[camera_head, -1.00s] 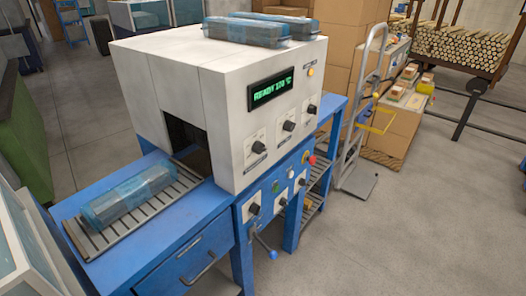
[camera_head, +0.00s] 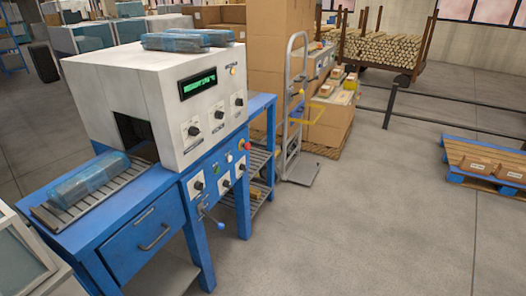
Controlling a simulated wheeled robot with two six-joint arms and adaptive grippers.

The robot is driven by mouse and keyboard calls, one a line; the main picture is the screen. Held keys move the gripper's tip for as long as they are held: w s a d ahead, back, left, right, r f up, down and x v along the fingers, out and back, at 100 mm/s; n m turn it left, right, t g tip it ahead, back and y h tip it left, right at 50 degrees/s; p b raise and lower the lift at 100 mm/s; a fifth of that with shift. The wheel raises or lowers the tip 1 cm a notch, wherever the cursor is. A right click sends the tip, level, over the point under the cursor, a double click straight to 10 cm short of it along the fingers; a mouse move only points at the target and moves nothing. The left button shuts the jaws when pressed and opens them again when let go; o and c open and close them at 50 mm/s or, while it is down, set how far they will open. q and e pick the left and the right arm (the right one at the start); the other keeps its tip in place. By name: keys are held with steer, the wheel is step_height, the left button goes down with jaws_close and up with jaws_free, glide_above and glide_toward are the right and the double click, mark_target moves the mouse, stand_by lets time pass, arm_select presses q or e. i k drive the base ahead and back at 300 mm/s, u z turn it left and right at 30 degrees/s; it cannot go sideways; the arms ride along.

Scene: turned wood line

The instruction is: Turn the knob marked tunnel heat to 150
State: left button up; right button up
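The shrink tunnel machine (camera_head: 158,98) is a white housing on a blue frame at the left. Its display (camera_head: 198,83) is lit green, but I cannot read the text now. Three dark knobs sit in a row on the white front: a left knob (camera_head: 193,130), a middle knob (camera_head: 219,115) and a right knob (camera_head: 239,101). More knobs, such as a lower left one (camera_head: 198,186), are on the blue panel below. Their labels are too small to read. Neither of my grippers is in view.
A wrapped bundle (camera_head: 90,184) lies on the infeed rollers. A blue-handled lever (camera_head: 220,226) and drawer handle (camera_head: 155,238) stick out from the front. A hand truck (camera_head: 292,120) stands at right. Floor ahead is clear; a blue pallet (camera_head: 455,172) lies farther right.

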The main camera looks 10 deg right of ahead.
mark_target(193, 130)
steer(key=u, duration=0.3)
steer(key=k, duration=0.3)
steer(key=z, duration=1.8)
steer(key=i, duration=1.5)
steer(key=u, duration=0.9)
